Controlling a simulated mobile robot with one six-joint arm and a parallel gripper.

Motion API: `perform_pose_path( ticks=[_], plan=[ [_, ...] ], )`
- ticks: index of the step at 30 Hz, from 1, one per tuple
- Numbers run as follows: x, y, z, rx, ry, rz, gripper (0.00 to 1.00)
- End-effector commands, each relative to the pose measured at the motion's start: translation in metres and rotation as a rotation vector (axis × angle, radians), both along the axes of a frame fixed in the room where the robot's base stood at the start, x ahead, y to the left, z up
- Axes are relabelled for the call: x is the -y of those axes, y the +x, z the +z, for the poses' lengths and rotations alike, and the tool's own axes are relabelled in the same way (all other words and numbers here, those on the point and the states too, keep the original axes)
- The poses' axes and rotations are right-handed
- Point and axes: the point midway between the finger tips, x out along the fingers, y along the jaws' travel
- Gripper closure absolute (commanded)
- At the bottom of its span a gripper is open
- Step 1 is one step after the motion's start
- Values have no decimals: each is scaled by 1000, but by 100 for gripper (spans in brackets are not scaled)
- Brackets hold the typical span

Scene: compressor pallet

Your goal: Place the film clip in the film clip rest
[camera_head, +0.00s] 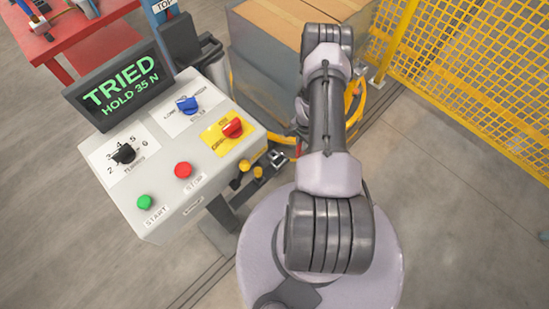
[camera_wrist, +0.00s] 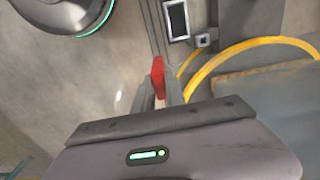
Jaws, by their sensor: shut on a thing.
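In the wrist view my gripper (camera_wrist: 160,98) is shut on a red piece (camera_wrist: 158,72), which looks like the film clip. The piece sticks out beyond the fingertips, and its lower part is hidden between the fingers. I cannot make out the film clip rest for certain. A small grey block (camera_wrist: 203,40) and a dark panel with a pale frame (camera_wrist: 177,20) lie beyond the clip in the wrist view.
A control box (camera_head: 180,160) with a screen reading "TRIED HOLD 35 N" (camera_head: 120,90) stands left of my arm. Film-wrapped cartons (camera_head: 270,75) stand behind. A yellow curved rail (camera_wrist: 240,50) runs beside the load. A yellow mesh fence (camera_head: 470,70) closes the right.

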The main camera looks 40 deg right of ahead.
Motion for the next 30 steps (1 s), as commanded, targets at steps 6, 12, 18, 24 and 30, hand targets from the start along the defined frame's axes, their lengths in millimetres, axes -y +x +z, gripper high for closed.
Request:
perform_pose_path(
  ticks=[6, 12, 18, 24, 30],
  plan=[
    [-59, 36, -9, 0, 0, 7, 100],
    [-76, 46, -14, 0, 0, 2, 100],
    [-76, 45, -47, -1, 0, 1, 100],
    [-76, 46, -44, 0, 0, 1, 100],
    [-76, 46, -47, 0, 0, 1, 69]
  ],
)
